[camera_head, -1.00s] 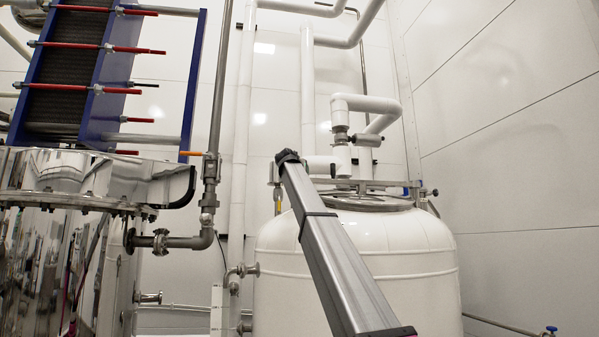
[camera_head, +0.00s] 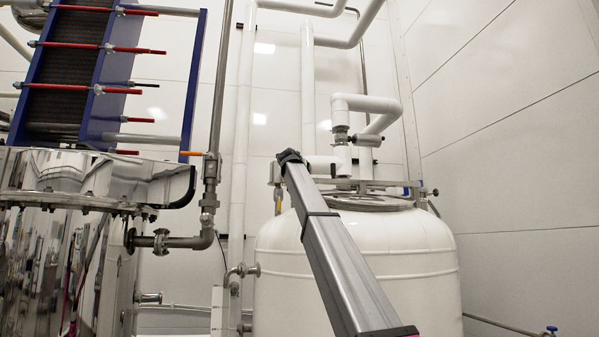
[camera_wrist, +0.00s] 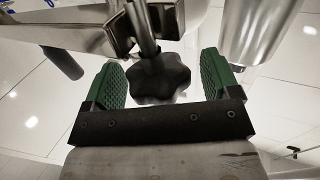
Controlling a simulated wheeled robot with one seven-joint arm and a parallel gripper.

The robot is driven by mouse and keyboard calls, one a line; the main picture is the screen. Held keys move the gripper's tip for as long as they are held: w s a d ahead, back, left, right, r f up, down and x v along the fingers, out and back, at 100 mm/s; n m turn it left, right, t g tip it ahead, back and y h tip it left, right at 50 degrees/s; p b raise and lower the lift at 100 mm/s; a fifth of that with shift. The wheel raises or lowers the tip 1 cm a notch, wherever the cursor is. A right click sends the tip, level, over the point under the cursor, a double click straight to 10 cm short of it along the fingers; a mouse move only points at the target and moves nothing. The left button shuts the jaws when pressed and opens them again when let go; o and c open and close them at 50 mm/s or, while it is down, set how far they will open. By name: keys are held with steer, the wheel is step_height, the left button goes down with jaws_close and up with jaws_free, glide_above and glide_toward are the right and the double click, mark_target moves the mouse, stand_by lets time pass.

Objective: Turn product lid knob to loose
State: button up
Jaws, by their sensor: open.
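A black star-shaped knob (camera_wrist: 160,80) on a metal rod shows in the wrist view, held at a metal bracket (camera_wrist: 158,20). My gripper (camera_wrist: 161,62) has green ribbed finger pads, one on each side of the knob. The fingers are open, with gaps between the pads and the knob. The white tank (camera_head: 400,245) with a round metal lid (camera_head: 368,203) stands right of centre in the head view. My silver arm crosses in front of it. My gripper cannot be made out in the head view, and I cannot tell which lid knob there matches.
White pipes (camera_head: 372,104) rise above the tank. A grey vertical pipe (camera_head: 211,175) with a valve stands left of it. A shiny steel tank (camera_head: 60,250) and a blue-framed plate unit (camera_head: 95,75) fill the left. The right wall (camera_head: 520,150) is bare.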

steer(key=shift+s, duration=0.1)
steer(key=s+a, duration=0.2)
steer(key=s, duration=0.8)
steer(key=shift+s, duration=0.25)
